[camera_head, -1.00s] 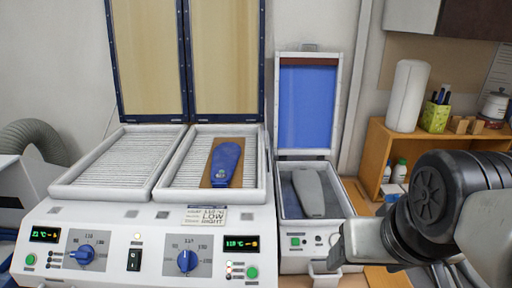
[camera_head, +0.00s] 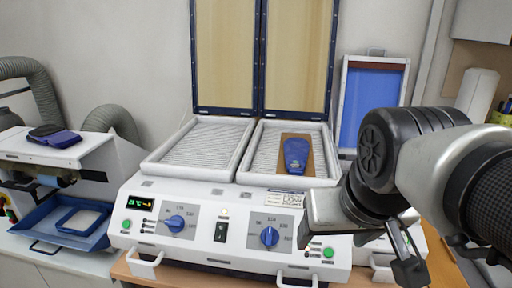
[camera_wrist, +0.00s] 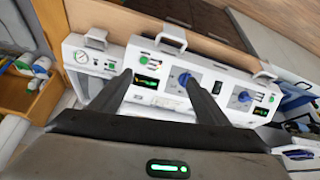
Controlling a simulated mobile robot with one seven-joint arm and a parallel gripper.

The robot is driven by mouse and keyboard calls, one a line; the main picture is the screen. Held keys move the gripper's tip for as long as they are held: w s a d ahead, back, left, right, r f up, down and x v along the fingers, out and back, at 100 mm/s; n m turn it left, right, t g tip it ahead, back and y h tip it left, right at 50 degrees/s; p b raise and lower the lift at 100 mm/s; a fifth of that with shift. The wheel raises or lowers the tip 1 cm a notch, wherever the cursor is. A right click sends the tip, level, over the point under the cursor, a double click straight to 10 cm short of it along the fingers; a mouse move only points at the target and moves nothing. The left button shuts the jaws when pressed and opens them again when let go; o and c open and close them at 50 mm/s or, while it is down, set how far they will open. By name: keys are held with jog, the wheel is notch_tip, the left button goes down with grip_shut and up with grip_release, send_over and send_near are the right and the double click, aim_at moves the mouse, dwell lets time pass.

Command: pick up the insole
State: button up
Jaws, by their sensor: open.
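A blue insole (camera_head: 296,155) lies on a brown board (camera_head: 284,138) in the right tray (camera_head: 262,179) of the white heating machine, whose lid stands open. My gripper (camera_wrist: 158,76) shows in the wrist view with its two dark fingers apart and nothing between them. It points toward the control panel (camera_wrist: 170,82) on the machine's front. In the head view my arm reaches in from the right, and the hand is in front of the machine's right end, apart from the insole. The insole is not visible in the wrist view.
The left tray (camera_head: 200,148) is empty. A small press with a blue lid panel (camera_head: 372,100) stands to the right, mostly hidden by my arm. At the left are a grinding machine (camera_head: 70,160), a blue tray (camera_head: 60,228) and grey hoses. Handles stick out in front of the heater.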

jog(key=w+r+m, duration=0.1)
jog(key=w+r, duration=0.7)
jog(key=w, duration=0.6)
jog(key=m+g+h+b, duration=0.1)
jog(key=m+b, duration=0.1)
send_near(295, 165)
jog(key=shift+w+a+f, duration=0.15)
jog(key=shift+w+f, duration=0.1)
jog(key=shift+f, duration=0.3)
jog(key=shift+w+a+f, duration=0.2)
jog(key=shift+f, duration=0.35)
jog(key=x, duration=0.5)
jog(key=shift+d, duration=0.4)
jog(key=c, duration=1.1)
notch_tip(295, 165, up, 10)
jog(key=shift+p, duration=0.5)
